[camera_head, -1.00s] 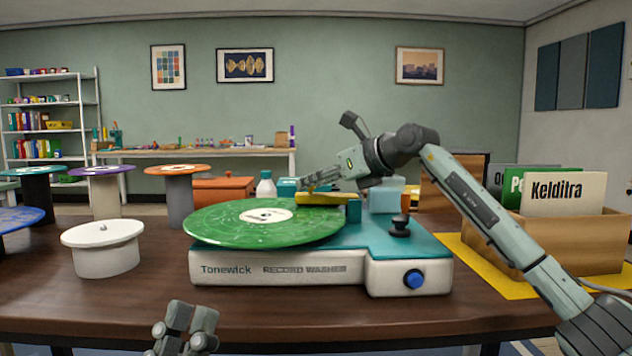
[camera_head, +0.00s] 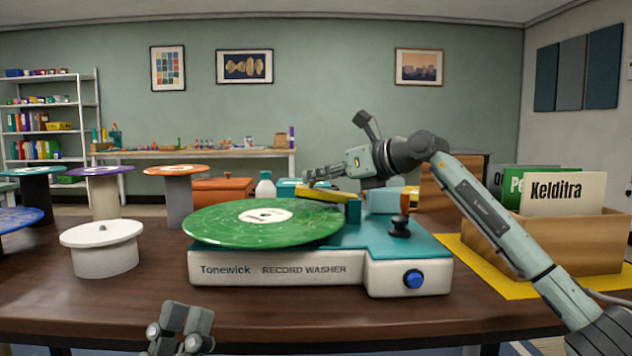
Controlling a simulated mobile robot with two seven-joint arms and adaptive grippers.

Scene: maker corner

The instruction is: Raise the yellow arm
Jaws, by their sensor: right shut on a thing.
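The yellow arm (camera_head: 328,194) is on the Tonewick record washer (camera_head: 318,268), above the right back part of a green record (camera_head: 230,222). It tilts, with its left end a little higher than its right end. My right gripper (camera_head: 312,180) comes in from the right and is shut on the yellow arm near its left end. The fingertips partly hide the arm there. My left gripper (camera_head: 180,330) is low at the front edge of the table, away from the washer. Its fingertips are too unclear to tell open from shut.
A white round tub (camera_head: 102,252) stands left of the washer. Discs on stands (camera_head: 175,170) are behind it. A black knob (camera_head: 400,226) and blue button (camera_head: 413,279) are on the washer. A wooden crate of records (camera_head: 585,240) stands at the right. The table front is clear.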

